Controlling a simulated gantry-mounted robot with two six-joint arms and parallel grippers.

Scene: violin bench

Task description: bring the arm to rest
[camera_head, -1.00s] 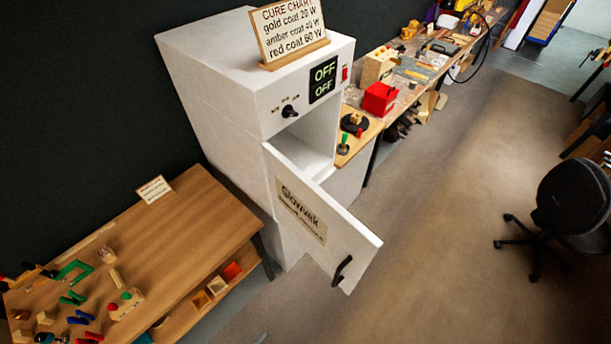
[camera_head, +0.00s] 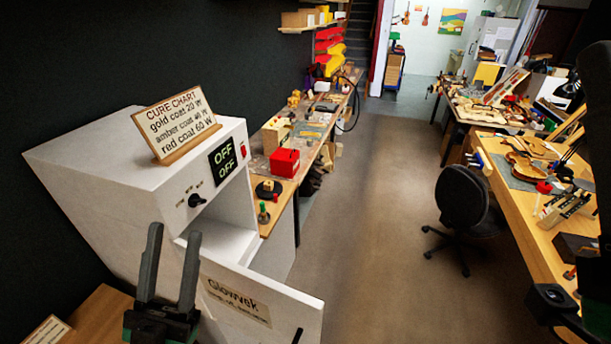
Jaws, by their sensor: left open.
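My left gripper (camera_head: 172,270) is at the lower left of the head view, with its two dark fingers pointing up and spread apart. Nothing shows between the fingers. It appears in front of the white curing cabinet (camera_head: 95,175); I cannot tell how far apart they are. The cabinet door (camera_head: 260,305), labelled Glowvek, stands open. Dark parts of my right arm (camera_head: 560,305) show at the right edge, but its gripper is not in view.
A cure chart sign (camera_head: 170,118) stands on the cabinet, whose display (camera_head: 222,160) reads OFF. A bench with a red box (camera_head: 285,162) runs along the wall. A violin workbench (camera_head: 500,180) is at right. The floor (camera_head: 370,250) between is clear.

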